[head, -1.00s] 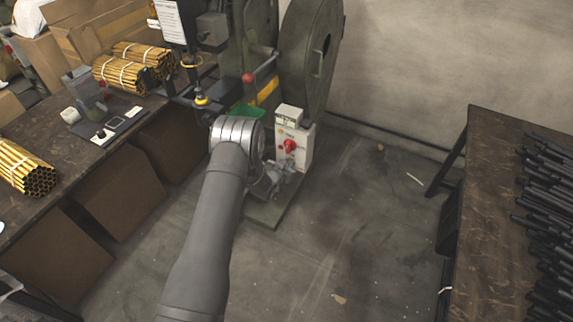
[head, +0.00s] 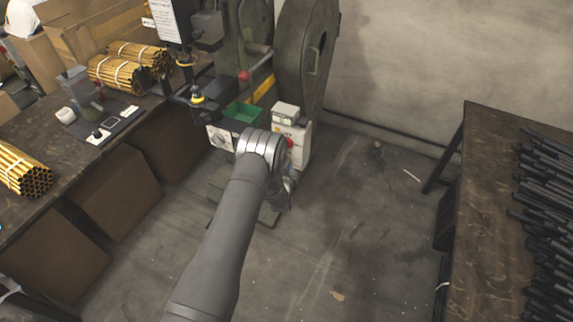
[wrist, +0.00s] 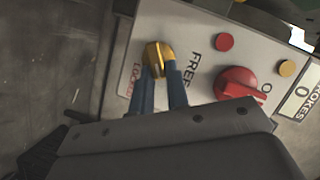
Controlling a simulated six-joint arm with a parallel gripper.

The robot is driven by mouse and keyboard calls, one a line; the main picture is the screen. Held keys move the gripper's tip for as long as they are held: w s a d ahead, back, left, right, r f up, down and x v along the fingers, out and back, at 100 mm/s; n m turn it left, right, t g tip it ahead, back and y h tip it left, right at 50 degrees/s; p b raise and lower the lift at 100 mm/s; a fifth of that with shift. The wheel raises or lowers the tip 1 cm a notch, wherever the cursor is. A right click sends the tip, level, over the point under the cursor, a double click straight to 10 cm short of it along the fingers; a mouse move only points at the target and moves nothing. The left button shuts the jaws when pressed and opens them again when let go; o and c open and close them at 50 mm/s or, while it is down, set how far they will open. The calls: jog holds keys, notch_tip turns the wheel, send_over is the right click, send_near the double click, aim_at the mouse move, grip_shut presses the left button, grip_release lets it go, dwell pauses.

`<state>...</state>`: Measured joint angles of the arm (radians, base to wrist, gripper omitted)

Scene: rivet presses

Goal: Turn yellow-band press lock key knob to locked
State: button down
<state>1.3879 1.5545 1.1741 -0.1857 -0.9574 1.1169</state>
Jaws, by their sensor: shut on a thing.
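The press with the yellow band (head: 264,88) stands at the back middle in the head view. My arm covers part of its white control box (head: 300,150). In the wrist view, the yellow key knob (wrist: 157,55) sits on the pale panel, between a red LOCKED label (wrist: 126,80) and a black FREE label (wrist: 192,66). My gripper (wrist: 161,72) has its blue fingers on either side of this knob and is shut on it. Which label the knob points to is hard to tell. In the head view my fingers are hidden.
A red selector knob (wrist: 236,83) is close to the right of my fingers, with a red button (wrist: 224,42) and a yellow button (wrist: 287,68). A workbench (head: 50,205) stands left, a table with black rods (head: 480,150) right. Open floor lies between.

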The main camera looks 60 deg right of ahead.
jog(key=m+t+h, duration=0.1)
jog(key=m, duration=0.1)
jog(key=f+m, duration=0.1)
jog(key=m, duration=0.2)
jog(key=shift+s+t+h, duration=0.2)
jog(key=shift+t+h, duration=0.2)
jog(key=shift+f+m, duration=0.1)
jog(key=shift+m, duration=0.3)
jog(key=c, duration=1.4)
grip_release()
jog(key=shift+a, duration=0.1)
jog(key=v, duration=1.7)
jog(key=x, duration=1.7)
